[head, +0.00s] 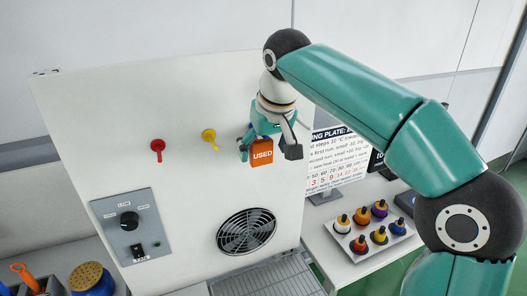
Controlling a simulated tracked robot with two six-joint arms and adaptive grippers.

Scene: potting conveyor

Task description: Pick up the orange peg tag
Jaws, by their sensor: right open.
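The orange peg tag (262,152) reads "USED" and sits upright against the white panel, right of the red and yellow pegs. My right gripper (269,146) is at the tag, with its arm coming in from the right. Its fingers are open, one left of the tag and one right of it. I cannot tell whether either finger touches the tag. The gripper hides whatever holds the tag at its top. My left gripper is not in view.
A red peg (158,147) and a yellow peg (210,137) stick out of the white panel (95,110). Below are a control box (131,228) and a round vent (246,231). A tray (353,255) of several coloured bottles and a sign (338,160) stand at right.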

